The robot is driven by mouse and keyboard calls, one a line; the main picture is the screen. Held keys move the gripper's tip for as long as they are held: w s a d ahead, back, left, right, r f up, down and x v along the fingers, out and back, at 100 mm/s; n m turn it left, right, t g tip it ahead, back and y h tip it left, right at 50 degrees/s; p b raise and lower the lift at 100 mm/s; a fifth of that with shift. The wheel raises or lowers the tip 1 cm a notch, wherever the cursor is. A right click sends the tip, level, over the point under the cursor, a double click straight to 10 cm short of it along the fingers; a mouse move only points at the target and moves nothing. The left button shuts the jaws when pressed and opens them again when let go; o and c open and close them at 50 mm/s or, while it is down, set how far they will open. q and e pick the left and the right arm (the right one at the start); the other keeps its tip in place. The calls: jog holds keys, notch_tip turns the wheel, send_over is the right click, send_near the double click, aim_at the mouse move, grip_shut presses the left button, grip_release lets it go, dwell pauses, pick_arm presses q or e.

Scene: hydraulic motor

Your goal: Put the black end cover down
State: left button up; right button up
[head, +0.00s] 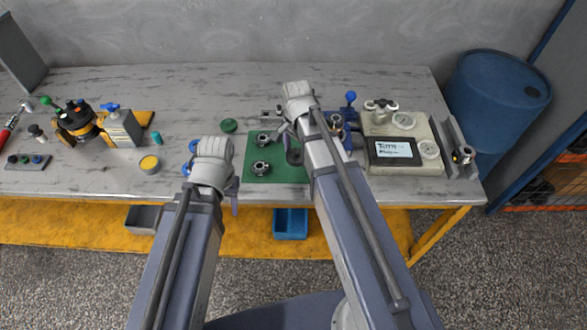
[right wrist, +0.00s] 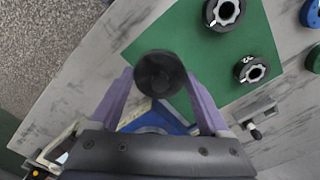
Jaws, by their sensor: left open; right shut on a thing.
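The black end cover (right wrist: 160,73) is a dark round disc between the purple fingertips of my right gripper (right wrist: 158,85) in the right wrist view. My right gripper is shut on it. In the head view the cover (head: 294,156) shows as a dark shape over the right part of the green mat (head: 285,174), partly hidden by my right arm. Whether it touches the mat is unclear. My left gripper (head: 233,192) is open and empty near the table's front edge, left of the mat.
Black-and-silver ring parts (head: 260,167) sit on the mat's left part. A blue-knobbed fixture (head: 350,98) and a pale test stand (head: 430,130) are to the right. A yellow-topped tin (head: 149,164) stands at left. A blue bin (head: 290,223) is below the table edge.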

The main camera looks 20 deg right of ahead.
aim_at(296, 171)
jog(key=shift+f+b, duration=2.5)
jog(key=shift+f, duration=0.6)
jog(key=shift+r, duration=0.15)
jog(key=o, duration=1.6)
jog(key=shift+c, duration=0.2)
notch_tip(296, 171, up, 12)
jog(key=p, duration=1.2)
jog(key=s+a+n+h, duration=0.1)
jog(key=s+a+n, duration=1)
jog(key=n, duration=0.5)
jog(key=shift+s, duration=1.15)
